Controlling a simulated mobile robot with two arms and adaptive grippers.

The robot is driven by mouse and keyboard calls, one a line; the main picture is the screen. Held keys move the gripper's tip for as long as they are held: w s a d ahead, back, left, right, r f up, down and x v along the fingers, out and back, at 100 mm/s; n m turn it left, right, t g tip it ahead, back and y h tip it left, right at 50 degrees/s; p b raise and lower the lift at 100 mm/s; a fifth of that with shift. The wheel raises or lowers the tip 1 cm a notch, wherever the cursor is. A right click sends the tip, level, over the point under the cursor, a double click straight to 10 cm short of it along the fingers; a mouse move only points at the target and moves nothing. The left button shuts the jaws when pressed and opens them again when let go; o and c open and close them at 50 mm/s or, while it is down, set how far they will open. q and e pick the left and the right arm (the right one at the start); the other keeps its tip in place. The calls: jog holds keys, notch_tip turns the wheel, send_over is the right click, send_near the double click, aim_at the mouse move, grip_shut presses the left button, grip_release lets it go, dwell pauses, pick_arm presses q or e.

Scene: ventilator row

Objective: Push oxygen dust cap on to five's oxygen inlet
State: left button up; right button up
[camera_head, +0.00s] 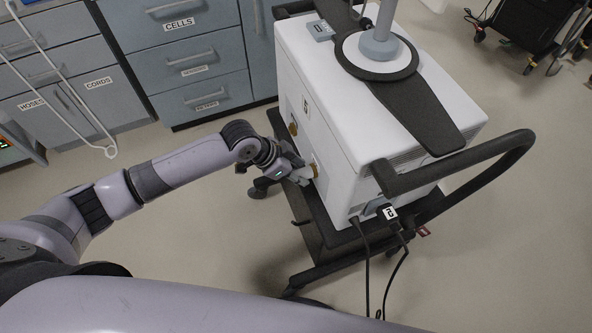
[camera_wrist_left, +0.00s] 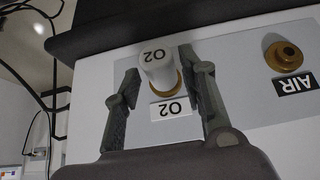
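The oxygen dust cap (camera_wrist_left: 157,62) is white and marked O2. In the left wrist view it sits at the brass oxygen inlet (camera_wrist_left: 179,84), beside an O2 label, with some brass showing behind it. I cannot tell how fully it is pressed on. My left gripper (camera_wrist_left: 160,68) is open, one finger on each side of the cap, with a gap visible on both sides. In the head view my left gripper (camera_head: 296,171) is at the side of the white ventilator marked 5 (camera_head: 340,110), by the oxygen inlet (camera_head: 314,169). My right gripper is out of view.
An uncapped brass AIR inlet (camera_wrist_left: 283,56) is beside the oxygen inlet. A dark cart handle (camera_head: 460,165) and black cables (camera_head: 385,265) are at the ventilator's near end. Labelled drawers (camera_head: 200,75) stand behind on the left. The floor between is clear.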

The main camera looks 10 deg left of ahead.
pick_arm(q)
jog(key=shift+o, duration=1)
jog(key=shift+s+a, duration=0.1)
jog(key=shift+a, duration=0.1)
jog(key=shift+f, duration=0.1)
